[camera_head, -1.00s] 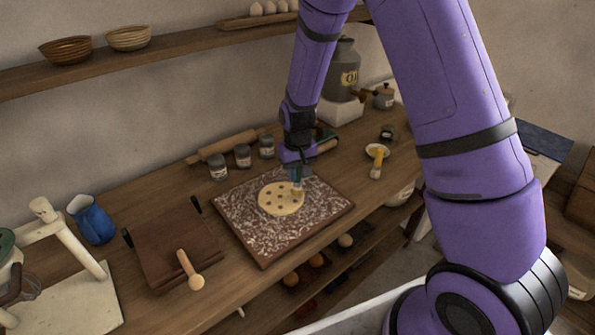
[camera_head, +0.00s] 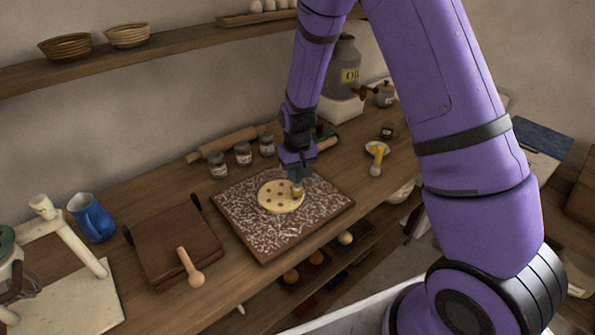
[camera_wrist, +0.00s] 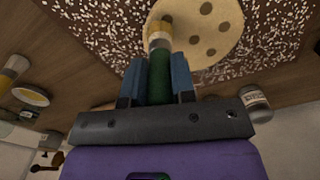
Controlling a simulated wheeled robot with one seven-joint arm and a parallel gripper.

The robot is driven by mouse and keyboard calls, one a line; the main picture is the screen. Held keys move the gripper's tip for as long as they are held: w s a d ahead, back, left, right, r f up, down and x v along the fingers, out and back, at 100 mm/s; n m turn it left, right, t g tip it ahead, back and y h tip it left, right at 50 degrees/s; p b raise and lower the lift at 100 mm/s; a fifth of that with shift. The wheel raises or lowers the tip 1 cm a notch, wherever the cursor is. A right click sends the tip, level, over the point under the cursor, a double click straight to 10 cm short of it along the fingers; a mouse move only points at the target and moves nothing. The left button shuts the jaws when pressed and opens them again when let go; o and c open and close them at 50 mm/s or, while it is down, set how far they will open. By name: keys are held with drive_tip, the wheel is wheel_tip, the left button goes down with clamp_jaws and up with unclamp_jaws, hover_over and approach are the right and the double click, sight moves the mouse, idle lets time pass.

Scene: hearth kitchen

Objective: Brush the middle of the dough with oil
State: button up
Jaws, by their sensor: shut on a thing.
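The dough (camera_head: 274,201) is a flat, pale round with several dark dimples, lying on a flour-dusted brown board (camera_head: 262,253). It also shows at the top of the wrist view (camera_wrist: 222,36). My gripper (camera_head: 296,172) is above the dough's right side, with its blue fingers shut on a brush. In the wrist view the brush (camera_wrist: 159,76) has a green handle, a metal band and a pale tip. The tip overlaps the dough's edge area; I cannot tell whether it touches. The gripper hides part of the board behind it.
A dish (camera_head: 374,147) with a yellow-handled brush (camera_head: 377,160) lies right of the board. Several jars (camera_head: 243,154) and a rolling pin (camera_head: 228,143) stand behind it. An oil urn (camera_head: 344,75) is at the back.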

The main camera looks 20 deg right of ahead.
drive_tip(key=shift+f, duration=0.4)
drive_tip(key=shift+w+a+r, duration=0.1)
drive_tip(key=shift+w+a, duration=0.15)
drive_tip(key=shift+w, duration=0.35)
drive_tip(key=shift+w+a, duration=0.25)
drive_tip(key=shift+w, duration=0.3)
drive_tip(key=shift+w+a+r, duration=0.1)
drive_tip(key=shift+w+a, duration=0.15)
drive_tip(key=shift+w, duration=0.35)
drive_tip(key=shift+w+a+f, duration=0.1)
drive_tip(key=shift+w+a, duration=0.3)
drive_tip(key=shift+w, duration=0.45)
drive_tip(key=shift+w+a+f, duration=0.1)
drive_tip(key=shift+w+a, duration=0.25)
drive_tip(key=shift+w, duration=0.5)
drive_tip(key=shift+s+d+f, duration=0.1)
drive_tip(key=shift+s+d, duration=0.2)
drive_tip(key=shift+s, duration=0.35)
drive_tip(key=shift+s+d+r, duration=0.1)
drive_tip(key=shift+s+d, duration=0.15)
drive_tip(key=shift+s, duration=0.4)
drive_tip(key=shift+s+d+f, duration=0.1)
drive_tip(key=shift+s+d, duration=0.2)
drive_tip(key=shift+s, duration=0.35)
